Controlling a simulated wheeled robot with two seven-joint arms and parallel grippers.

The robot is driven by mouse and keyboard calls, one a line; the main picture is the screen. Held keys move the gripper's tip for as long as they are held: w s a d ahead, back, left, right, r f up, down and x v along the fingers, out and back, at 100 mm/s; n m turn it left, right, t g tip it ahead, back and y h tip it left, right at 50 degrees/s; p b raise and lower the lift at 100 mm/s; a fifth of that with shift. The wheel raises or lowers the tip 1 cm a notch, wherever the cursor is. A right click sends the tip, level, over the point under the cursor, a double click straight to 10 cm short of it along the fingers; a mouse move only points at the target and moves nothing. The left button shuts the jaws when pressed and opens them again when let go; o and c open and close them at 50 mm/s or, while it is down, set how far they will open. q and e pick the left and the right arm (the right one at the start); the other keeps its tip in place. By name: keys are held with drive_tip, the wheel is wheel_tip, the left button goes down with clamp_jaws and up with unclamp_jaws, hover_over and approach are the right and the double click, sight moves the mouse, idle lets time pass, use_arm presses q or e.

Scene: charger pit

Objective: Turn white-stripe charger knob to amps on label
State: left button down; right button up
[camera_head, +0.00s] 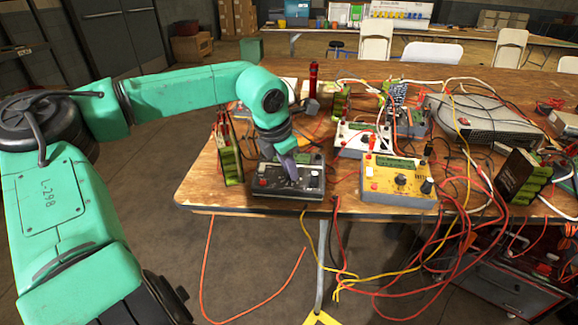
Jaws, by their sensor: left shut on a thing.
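My left gripper (291,174) reaches down onto the black charger (260,189) at the front edge of the wooden table. It is shut on the knob in the middle of that charger's top, and the gripper hides the knob and its setting. The black charger has a red button at its left and lies flat. A yellow charger (384,190) with a dark knob sits to its right, and a white charger (350,151) stands behind. I cannot make out a white stripe or any label's amps figure. My right gripper is not in view.
Green battery packs stand at the left (229,161) and right (524,186) of the table (205,184). A red upright tool (313,78) stands behind my left wrist. Tangled red, yellow and black cables cover the right side and hang over the front edge. A grey box (478,117) lies behind.

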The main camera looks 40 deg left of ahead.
use_arm(q)
drive_tip(key=c, duration=0.7)
unclamp_jaws()
drive_tip(key=shift+s+r, duration=0.1)
drive_tip(key=shift+r, duration=0.2)
drive_tip(key=p+v, duration=0.1)
drive_tip(key=v, duration=1.3)
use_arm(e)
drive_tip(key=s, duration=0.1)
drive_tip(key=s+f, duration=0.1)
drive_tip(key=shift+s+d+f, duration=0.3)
